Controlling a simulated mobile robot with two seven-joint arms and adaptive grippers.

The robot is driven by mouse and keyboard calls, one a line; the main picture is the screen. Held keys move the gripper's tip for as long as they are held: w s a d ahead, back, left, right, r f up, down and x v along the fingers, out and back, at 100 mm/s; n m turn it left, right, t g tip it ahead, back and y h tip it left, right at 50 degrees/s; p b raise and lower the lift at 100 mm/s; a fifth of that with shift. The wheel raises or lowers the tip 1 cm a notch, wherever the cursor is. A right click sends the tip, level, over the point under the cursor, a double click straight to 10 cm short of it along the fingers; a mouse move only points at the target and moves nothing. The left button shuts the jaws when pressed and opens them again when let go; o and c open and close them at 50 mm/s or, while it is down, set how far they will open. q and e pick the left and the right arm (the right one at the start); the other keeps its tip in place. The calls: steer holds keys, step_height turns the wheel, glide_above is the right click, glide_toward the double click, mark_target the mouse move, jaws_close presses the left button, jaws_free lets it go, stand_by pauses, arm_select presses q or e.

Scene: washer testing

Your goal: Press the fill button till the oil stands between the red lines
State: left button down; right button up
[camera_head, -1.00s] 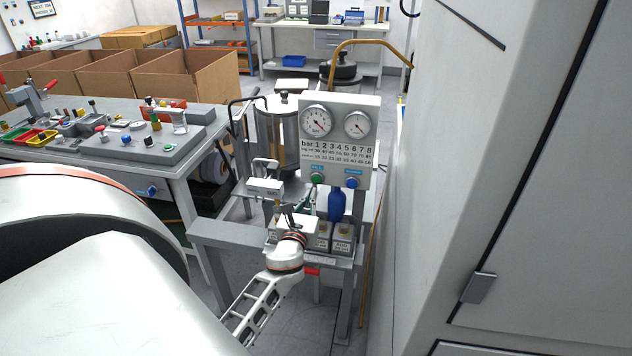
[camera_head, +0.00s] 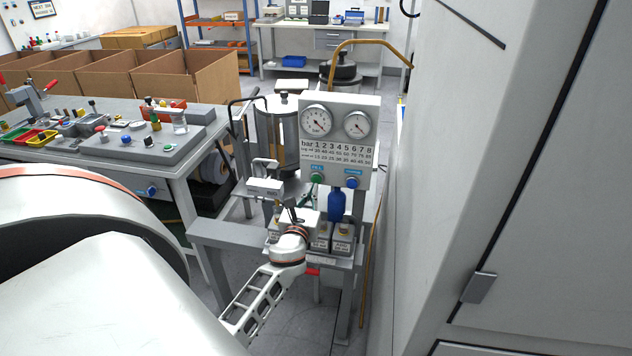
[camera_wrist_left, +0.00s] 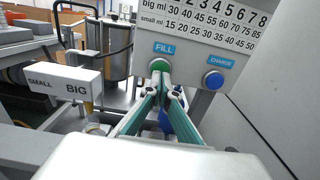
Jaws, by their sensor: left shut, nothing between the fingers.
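The green fill button (camera_head: 317,179) is on the grey gauge panel (camera_head: 369,145), left of the blue charge button (camera_head: 352,182). In the left wrist view the fill button (camera_wrist_left: 160,65) sits under its FILL label. My left gripper (camera_wrist_left: 163,82) is shut and empty, its fingertips at the lower edge of the fill button in that view. I cannot tell whether they touch it. In the head view the gripper (camera_head: 311,192) is just below the button, partly hidden by my wrist. I cannot make out the oil level or red lines. My right gripper is not in view.
A SMALL/BIG sign box (camera_wrist_left: 66,82) is left of my gripper. A tall white cabinet (camera_head: 450,180) closes off the right side.

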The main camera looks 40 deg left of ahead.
arm_select(q)
steer(key=shift+x, duration=1.5)
steer(key=v, duration=0.7)
steer(key=shift+p, duration=0.3)
steer(key=shift+s+d, duration=0.1)
stand_by(0.3)
steer(key=shift+v, duration=2.9)
steer(key=shift+r, duration=0.1)
